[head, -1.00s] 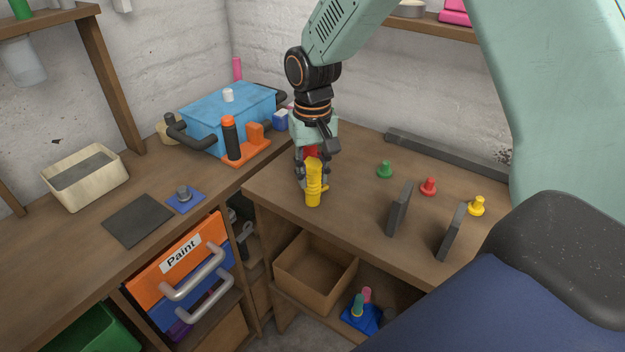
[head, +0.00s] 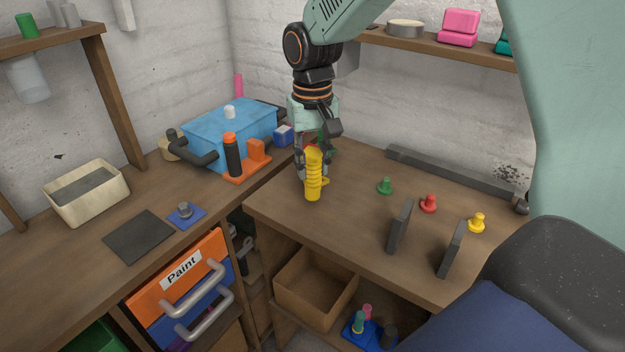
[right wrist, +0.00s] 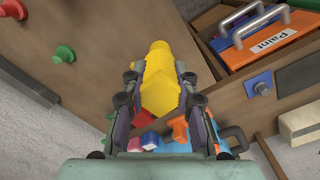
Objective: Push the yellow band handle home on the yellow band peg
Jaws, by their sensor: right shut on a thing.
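The yellow handle (head: 313,182), ribbed and upright, is in my right gripper (head: 312,166) over the left part of the right-hand bench. The gripper is shut around its upper part. In the right wrist view the yellow handle (right wrist: 160,88) sits between the two fingers of the right gripper (right wrist: 160,76). The yellow peg (head: 477,222) stands bare near the right end of the bench, well to the right of the handle. The handle's lower end appears above the bench; the exact gap is unclear. My left gripper is not in view.
Green (head: 385,186) and red (head: 428,203) pegs stand left of the yellow one. Two upright dark plates (head: 399,227) (head: 451,249) stand in front of the pegs. Red and green items show partly behind my gripper. A blue toolbox (head: 228,130) is on the left bench.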

